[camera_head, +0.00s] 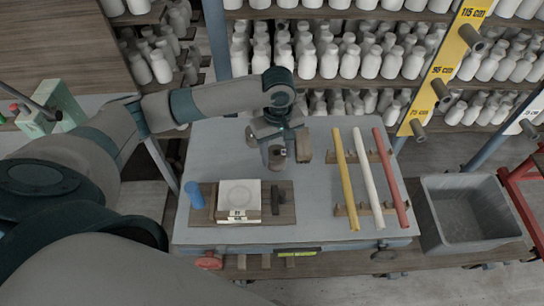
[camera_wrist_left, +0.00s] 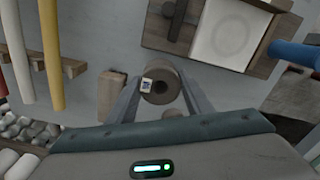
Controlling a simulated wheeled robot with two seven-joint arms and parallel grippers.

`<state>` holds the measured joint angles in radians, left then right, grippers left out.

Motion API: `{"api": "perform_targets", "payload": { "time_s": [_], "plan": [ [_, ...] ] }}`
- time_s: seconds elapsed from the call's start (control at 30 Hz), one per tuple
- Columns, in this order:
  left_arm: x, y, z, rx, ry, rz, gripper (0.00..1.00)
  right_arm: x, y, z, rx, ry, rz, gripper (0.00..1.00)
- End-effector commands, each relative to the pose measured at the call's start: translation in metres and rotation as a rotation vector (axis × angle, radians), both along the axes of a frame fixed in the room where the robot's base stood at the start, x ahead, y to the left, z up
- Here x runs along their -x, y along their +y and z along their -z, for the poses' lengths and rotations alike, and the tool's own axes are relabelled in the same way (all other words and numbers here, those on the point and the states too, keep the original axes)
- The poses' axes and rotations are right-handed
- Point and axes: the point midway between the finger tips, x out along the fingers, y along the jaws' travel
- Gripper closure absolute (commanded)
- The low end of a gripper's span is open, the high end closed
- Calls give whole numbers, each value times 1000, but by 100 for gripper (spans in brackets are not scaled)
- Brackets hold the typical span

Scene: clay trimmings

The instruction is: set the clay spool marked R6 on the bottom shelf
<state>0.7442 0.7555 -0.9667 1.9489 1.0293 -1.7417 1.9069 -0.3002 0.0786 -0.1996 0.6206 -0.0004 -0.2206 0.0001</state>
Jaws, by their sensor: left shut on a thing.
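My left gripper (camera_head: 278,150) is over the back middle of the grey table, pointing down. It is shut on a grey-brown clay spool (camera_head: 277,160). In the left wrist view the spool (camera_wrist_left: 168,80) sits between the two fingers, with its round end and dark centre hole facing the camera. A small white label with a blue mark is on it, too small to read. I cannot tell whether the spool touches the tabletop. A wooden lower shelf (camera_head: 340,263) shows below the table's front edge; whether it is the bottom shelf is unclear. My right gripper is not in view.
A wooden block (camera_head: 304,144) stands beside the spool. Yellow, white and red rods lie on wooden racks at the right. A board (camera_head: 285,214) with a white tile and a blue cylinder (camera_head: 194,194) are at front left. A grey bin (camera_head: 465,194) stands right; bottle shelves line the back.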

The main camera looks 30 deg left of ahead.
Motion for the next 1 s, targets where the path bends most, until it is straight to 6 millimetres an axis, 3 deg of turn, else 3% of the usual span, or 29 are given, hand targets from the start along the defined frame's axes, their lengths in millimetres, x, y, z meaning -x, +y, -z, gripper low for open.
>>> {"api": "perform_targets", "payload": {
  "time_s": [0.2, 0.57, 1.0],
  "plan": [
    [-6, 17, 10, 0, -1, -1, 83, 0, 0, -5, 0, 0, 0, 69],
    [-6, 17, 12, 1, -1, 0, 83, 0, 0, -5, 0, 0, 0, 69],
    [-6, 17, 50, 0, -1, 0, 83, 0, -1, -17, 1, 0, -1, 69]
  ]
}}
